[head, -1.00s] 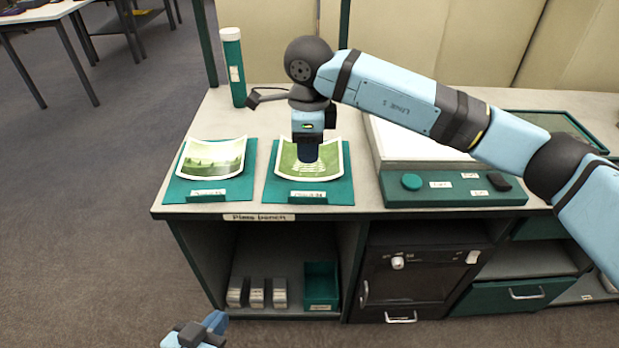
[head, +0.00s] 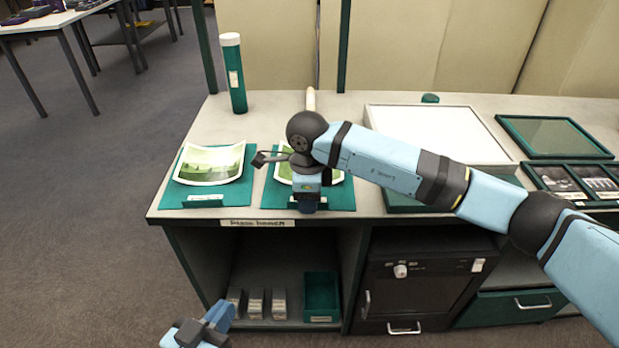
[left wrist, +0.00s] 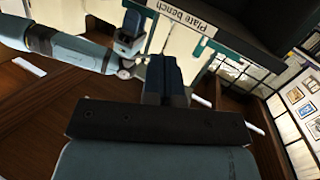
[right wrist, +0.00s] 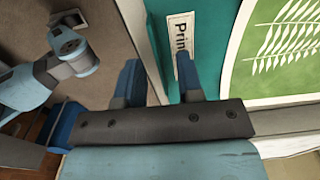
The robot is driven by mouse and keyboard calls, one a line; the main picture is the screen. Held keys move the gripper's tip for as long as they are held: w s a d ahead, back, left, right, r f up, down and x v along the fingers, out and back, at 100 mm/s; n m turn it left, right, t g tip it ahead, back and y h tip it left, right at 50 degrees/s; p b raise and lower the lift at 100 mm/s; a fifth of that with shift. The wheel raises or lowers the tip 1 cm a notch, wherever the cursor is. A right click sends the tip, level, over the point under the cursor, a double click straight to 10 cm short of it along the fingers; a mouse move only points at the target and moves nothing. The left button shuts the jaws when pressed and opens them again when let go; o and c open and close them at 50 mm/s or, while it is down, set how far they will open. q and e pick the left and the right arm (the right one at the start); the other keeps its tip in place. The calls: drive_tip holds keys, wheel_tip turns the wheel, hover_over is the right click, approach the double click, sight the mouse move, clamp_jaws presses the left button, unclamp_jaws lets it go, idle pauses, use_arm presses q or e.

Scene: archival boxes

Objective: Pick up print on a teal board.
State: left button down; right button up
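Two curled green prints lie on teal boards on the bench top. The left print (head: 210,163) shows a landscape and lies on the left teal board (head: 176,196). The right print (head: 284,168) is partly hidden by my right arm on the right teal board (head: 338,195); its white leaf pattern shows in the right wrist view (right wrist: 280,50). My right gripper (right wrist: 158,85) is open at that board's front edge, by its label, with its fingers apart and the board's edge appearing between them. My left gripper (head: 220,314) is shut and empty, low in front of the bench.
A teal tube (head: 235,80) stands behind the left board. A white-topped light box (head: 435,130) is right of the right board, with framed plates (head: 556,137) beyond. Below are an open shelf with a teal bin (head: 320,297) and a dark cabinet (head: 425,280).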

drive_tip(key=shift+f, duration=0.3)
clamp_jaws()
drive_tip(key=shift+r, duration=0.2)
